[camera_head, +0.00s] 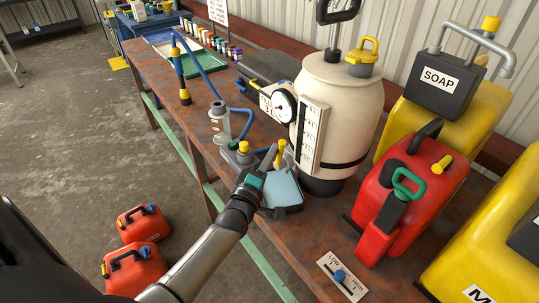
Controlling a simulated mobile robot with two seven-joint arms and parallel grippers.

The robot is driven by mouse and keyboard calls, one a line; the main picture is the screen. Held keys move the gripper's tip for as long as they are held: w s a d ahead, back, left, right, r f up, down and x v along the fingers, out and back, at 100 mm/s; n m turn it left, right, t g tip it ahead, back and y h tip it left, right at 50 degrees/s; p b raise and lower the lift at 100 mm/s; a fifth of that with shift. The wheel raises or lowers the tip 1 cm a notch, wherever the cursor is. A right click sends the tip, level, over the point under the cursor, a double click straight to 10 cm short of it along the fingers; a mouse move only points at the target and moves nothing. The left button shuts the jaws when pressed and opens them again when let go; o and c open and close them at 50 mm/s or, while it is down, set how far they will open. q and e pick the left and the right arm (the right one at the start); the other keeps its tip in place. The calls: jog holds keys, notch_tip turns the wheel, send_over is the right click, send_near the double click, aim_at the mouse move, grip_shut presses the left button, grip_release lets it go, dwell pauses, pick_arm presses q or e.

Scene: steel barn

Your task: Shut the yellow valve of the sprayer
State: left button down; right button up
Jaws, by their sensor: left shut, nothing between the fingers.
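The sprayer (340,95) is a cream tank standing upright on the rusty bench, with a round gauge (284,107) and a white scale strip on its front. A yellow lever (281,151), which looks like the valve, stands up low at the tank's left side, by the blue hose. A yellow ring-topped cap (364,62) sits on the tank's top. My left gripper (270,157) is shut and empty, close in front of the yellow lever. I cannot tell whether they touch. The lever's base is partly hidden. My right gripper is out of view.
A red can (400,200) and yellow jugs crowd the bench's right side.

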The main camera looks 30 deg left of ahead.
aim_at(280, 169)
pick_arm(q)
jog(key=d+m+t+h+b, duration=0.1)
jog(key=m+b, duration=0.1)
jog(key=m, duration=0.1)
jog(key=s+d+f+m+t+h+b, duration=0.1)
jog(key=m+b, duration=0.2)
jog(key=d+f+m+t+h+b, duration=0.1)
jog(key=m+b, duration=0.1)
jog(key=shift+s+d+f+m+h+b, duration=0.2)
jog(key=shift+m+h+b, duration=0.1)
jog(key=shift+m, duration=0.1)
jog(key=shift+s+d+f+m+g+h+b, duration=0.1)
jog(key=shift+d+f+m+g+h+b, duration=0.35)
jog(key=shift+m+h+b, duration=1.75)
jog(key=shift+s+d+f+m+h+b, duration=0.15)
jog(key=shift+f+m+h+b, duration=0.85)
jog(key=shift+m, duration=2.2)
jog(key=shift+s+d+f+m+g+h+b, duration=0.1)
jog(key=shift+d+f+m+g+h+b, duration=0.2)
jog(key=shift+m+h+b, duration=1.55)
jog(key=shift+m+p, duration=0.55)
jog(key=shift+m, duration=0.3)
jog(key=shift+r, duration=0.15)
